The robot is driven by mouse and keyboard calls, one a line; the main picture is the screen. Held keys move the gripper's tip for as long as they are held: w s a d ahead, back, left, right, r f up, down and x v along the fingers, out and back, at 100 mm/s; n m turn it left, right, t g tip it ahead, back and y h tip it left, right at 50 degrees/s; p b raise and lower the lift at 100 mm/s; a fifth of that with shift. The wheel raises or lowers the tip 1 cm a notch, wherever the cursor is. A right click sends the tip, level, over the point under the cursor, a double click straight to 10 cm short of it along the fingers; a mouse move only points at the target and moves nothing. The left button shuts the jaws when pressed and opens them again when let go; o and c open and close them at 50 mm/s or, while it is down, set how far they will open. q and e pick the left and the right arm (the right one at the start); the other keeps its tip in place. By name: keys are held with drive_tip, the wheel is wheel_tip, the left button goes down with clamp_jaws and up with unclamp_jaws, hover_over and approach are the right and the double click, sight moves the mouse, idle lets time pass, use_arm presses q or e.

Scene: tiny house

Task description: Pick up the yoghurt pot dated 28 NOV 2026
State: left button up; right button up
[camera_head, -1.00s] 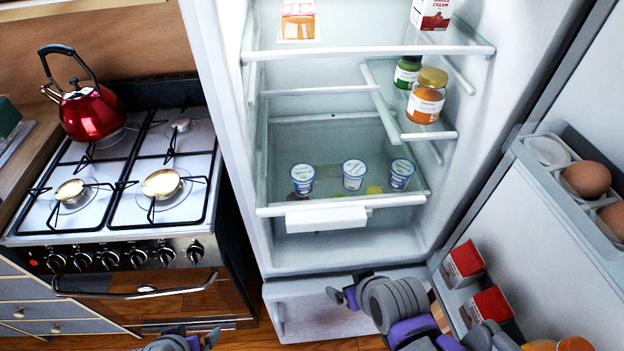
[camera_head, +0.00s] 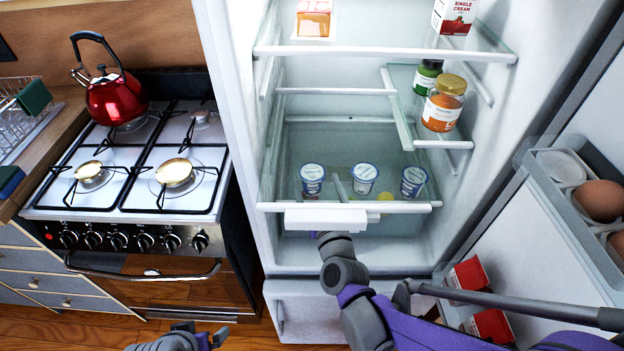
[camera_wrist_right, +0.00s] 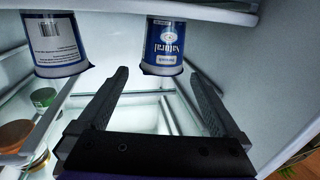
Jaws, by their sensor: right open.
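Three white-and-blue yoghurt pots stand in a row on the fridge's lower glass shelf: left (camera_head: 312,179), middle (camera_head: 364,178) and right (camera_head: 413,181). No date is readable on them. My right gripper (camera_wrist_right: 158,76) is open and empty; in the head view its fingers are largely hidden by the shelf front and my arm. In the right wrist view, which is upside down, one pot (camera_wrist_right: 165,46) labelled "Natural" is ahead between the fingers, and another (camera_wrist_right: 55,44) with a barcode is to the left. My left gripper (camera_head: 203,338) is low at the bottom edge, its jaw opening unclear.
The lower shelf (camera_head: 330,207) has a white front edge with a white block (camera_head: 326,219). A side shelf holds a green jar (camera_head: 427,77) and an orange jar (camera_head: 443,104). The open fridge door (camera_head: 540,235) with eggs stands right. A stove (camera_head: 130,180) stands left.

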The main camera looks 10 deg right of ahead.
drive_tip(key=w, duration=0.8)
drive_tip(key=shift+a+f, duration=0.2)
drive_tip(key=shift+f, duration=0.15)
drive_tip(key=c, duration=1.4)
drive_tip(key=shift+o, duration=0.2)
drive_tip(key=shift+r, duration=0.1)
